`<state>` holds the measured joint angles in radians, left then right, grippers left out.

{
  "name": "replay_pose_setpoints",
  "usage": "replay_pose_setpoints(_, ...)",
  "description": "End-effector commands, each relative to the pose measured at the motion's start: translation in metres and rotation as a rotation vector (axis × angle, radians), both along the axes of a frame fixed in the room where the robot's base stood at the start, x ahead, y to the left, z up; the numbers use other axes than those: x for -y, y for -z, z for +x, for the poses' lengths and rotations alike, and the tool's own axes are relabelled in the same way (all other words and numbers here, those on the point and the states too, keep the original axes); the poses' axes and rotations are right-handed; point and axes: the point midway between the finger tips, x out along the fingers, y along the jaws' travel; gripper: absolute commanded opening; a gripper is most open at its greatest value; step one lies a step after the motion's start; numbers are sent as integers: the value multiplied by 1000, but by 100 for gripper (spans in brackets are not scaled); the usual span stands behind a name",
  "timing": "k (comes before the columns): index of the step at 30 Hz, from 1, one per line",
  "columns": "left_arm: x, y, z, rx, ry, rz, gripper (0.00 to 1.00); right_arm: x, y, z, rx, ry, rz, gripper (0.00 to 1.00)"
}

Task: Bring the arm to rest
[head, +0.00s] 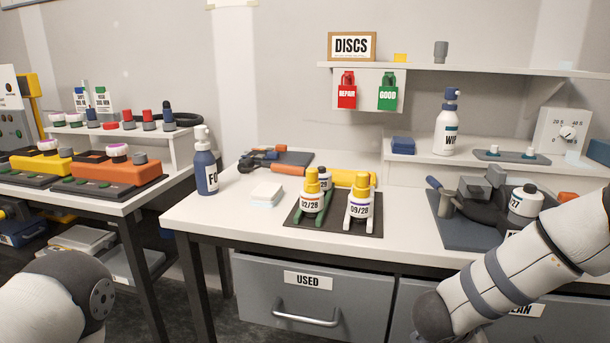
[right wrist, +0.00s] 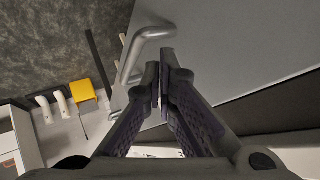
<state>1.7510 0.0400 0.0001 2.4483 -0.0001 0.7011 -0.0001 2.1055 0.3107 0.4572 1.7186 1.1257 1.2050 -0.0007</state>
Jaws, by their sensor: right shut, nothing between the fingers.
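My right arm (head: 515,268) comes into the head view from the right and slopes down in front of the bench; its gripper is below the picture there. In the right wrist view my right gripper (right wrist: 166,62) is shut, with its fingers together and nothing between them. A bent metal drawer handle (right wrist: 149,36) lies close by the fingertips; I cannot tell whether they touch. My left arm (head: 62,290) shows only as a rounded link at the lower left of the head view. Its gripper is out of sight.
Below are the USED drawer (head: 375,300) and a second drawer partly behind my right arm. A side table (head: 130,203) stands at the left.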

Motion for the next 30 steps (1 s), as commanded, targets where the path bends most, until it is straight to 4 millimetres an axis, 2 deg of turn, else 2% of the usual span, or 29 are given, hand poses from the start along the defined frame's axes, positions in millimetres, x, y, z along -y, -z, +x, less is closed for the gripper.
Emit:
replay_pose_setpoints(1, 0, -1, 0, 0, 0, 0, 100, -17, 36, -23, -101, -197, -31, 0)
replay_pose_setpoints(2, 0, -1, -1, 0, 0, 0, 100, -28, 57, -39, -163, -318, -37, 0)
replay_pose_setpoints(3, 0, -1, -1, -1, 0, 0, 100, -42, 84, -64, -250, -470, -34, 0)
replay_pose_setpoints(5, 0, -1, 0, 0, 0, 0, 100, -60, 117, -110, -384, -674, -9, 0)
replay_pose_setpoints(7, 0, -1, 0, 0, 0, 0, 100, -78, 146, -171, -539, -881, 43, 0)
replay_pose_setpoints(8, 0, -1, 0, 0, 0, 0, 100, -83, 154, -198, -606, -960, 71, 0)
replay_pose_setpoints(9, 0, -1, 0, 0, 0, 0, 100, -89, 162, -235, -691, -1057, 113, 0)
replay_pose_setpoints(12, 0, -1, 0, 1, 0, 0, 100, -97, 167, -316, -873, -1246, 221, 0)
replay_pose_setpoints(15, 0, -1, 0, 1, 0, 0, 100, -100, 160, -372, -996, -1365, 308, 0)
replay_pose_setpoints(18, 0, -1, 0, 0, 0, 0, 100, -100, 153, -400, -1059, -1422, 357, 0)
replay_pose_setpoints(20, 0, -1, 0, 0, 0, 0, 100, -101, 152, -406, -1071, -1436, 370, 0)
replay_pose_setpoints(30, 0, -1, 0, 0, 0, 0, 100, -101, 152, -406, -1069, -1437, 370, 0)
